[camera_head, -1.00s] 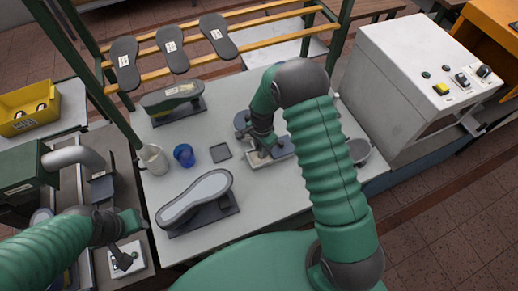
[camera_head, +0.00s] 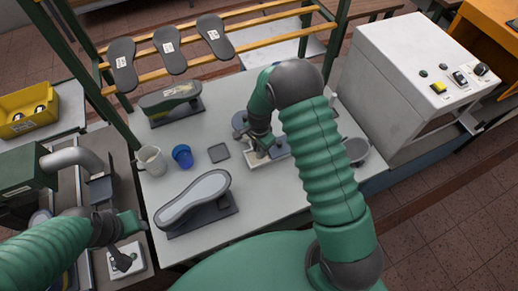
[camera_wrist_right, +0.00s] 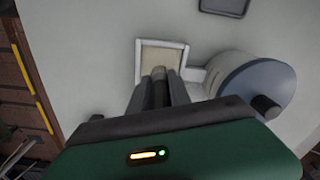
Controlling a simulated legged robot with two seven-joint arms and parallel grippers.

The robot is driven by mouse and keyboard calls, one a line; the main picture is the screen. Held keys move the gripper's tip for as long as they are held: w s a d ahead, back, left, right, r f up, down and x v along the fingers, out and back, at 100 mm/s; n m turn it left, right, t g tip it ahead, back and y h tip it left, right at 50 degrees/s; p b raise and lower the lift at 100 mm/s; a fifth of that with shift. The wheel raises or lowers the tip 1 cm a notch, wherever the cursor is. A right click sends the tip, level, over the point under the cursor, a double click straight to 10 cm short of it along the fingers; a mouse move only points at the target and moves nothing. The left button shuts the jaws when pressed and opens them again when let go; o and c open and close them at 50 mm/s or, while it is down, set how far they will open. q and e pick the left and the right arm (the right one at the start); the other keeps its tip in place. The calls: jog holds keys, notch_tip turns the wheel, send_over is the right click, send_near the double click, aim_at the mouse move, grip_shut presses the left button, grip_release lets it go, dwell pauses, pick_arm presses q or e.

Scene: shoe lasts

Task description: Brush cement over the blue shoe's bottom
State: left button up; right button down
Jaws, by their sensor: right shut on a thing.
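A shoe (camera_head: 196,196) with a pale grey sole lies bottom up on a dark stand at the front left of the table; its blue tint is hard to tell. Another shoe (camera_head: 168,97), dark with a yellowish patch on its sole, lies bottom up at the back left. My right gripper (camera_wrist_right: 158,95) is shut on a thin brush-like handle (camera_wrist_right: 159,73), whose lower end is over or in a small white-rimmed tray (camera_wrist_right: 146,57) with beige contents; contact is unclear. My left gripper (camera_head: 122,260) is over a pale block at lower left, its jaws unclear.
A round grey-lidded pot (camera_wrist_right: 255,85) is beside the tray. A rack with soles (camera_head: 170,50) is behind; a white machine (camera_head: 415,75) is at right.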

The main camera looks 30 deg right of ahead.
pick_arm(q)
jog(key=shift+a+f, duration=0.1)
jog(key=shift+a, duration=0.25)
pick_arm(e)
jog(key=shift+s+a, duration=0.1)
jog(key=shift+a, duration=0.2)
notch_tip(320, 180, up, 4)
jog(key=p, duration=0.3)
jog(key=shift+d, duration=0.15)
jog(key=shift+r+p, duration=1.2)
jog(key=shift+r, duration=0.3)
pick_arm(q)
jog(key=v, duration=0.2)
jog(key=w+v, duration=0.1)
jog(key=v, duration=0.2)
jog(key=shift+w+d+r, duration=0.1)
jog(key=shift+r, duration=0.15)
